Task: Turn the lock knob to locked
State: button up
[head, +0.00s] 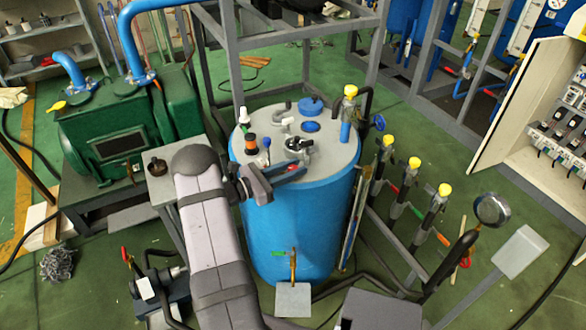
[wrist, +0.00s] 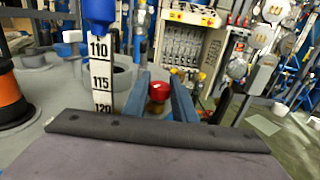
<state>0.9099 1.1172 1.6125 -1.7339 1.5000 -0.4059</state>
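The blue tank (head: 295,235) stands in the middle of the head view with several fittings on its pale lid (head: 335,160). A black handle (head: 299,145) lies on the lid. My gripper (head: 294,172) reaches over the lid from the left, its blue fingers just in front of that handle. In the wrist view my gripper (wrist: 160,95) has its two fingers apart, with a red knob (wrist: 158,90) showing between them. I cannot tell whether the fingers touch it. A bit of red also shows by the fingers in the head view. No lock marking can be read.
A numbered white scale (wrist: 101,75) and an orange spool-like fitting (wrist: 10,100) rise near my gripper's left side. Valves with yellow caps (head: 415,162) stand right of the tank. A green pump (head: 120,130) is at left, and an open electrical cabinet (head: 550,110) at right.

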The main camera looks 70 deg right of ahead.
jog(key=shift+f+m+g+y+b, duration=0.3)
jog(key=shift+m+g+y+b, duration=0.7)
jog(key=shift+b, duration=0.85)
jog(key=shift+r+m+g+y+b, duration=0.3)
jog(key=shift+m+g+y+b, duration=0.2)
jog(key=shift+y+b, duration=0.25)
jog(key=o, duration=1)
jog(key=shift+o, duration=0.2)
jog(key=b+v, duration=0.1)
jog(key=v, duration=0.5)
jog(key=shift+w+a, duration=0.15)
jog(key=shift+w, duration=0.15)
jog(key=shift+w+a, duration=0.25)
jog(key=shift+w, duration=0.05)
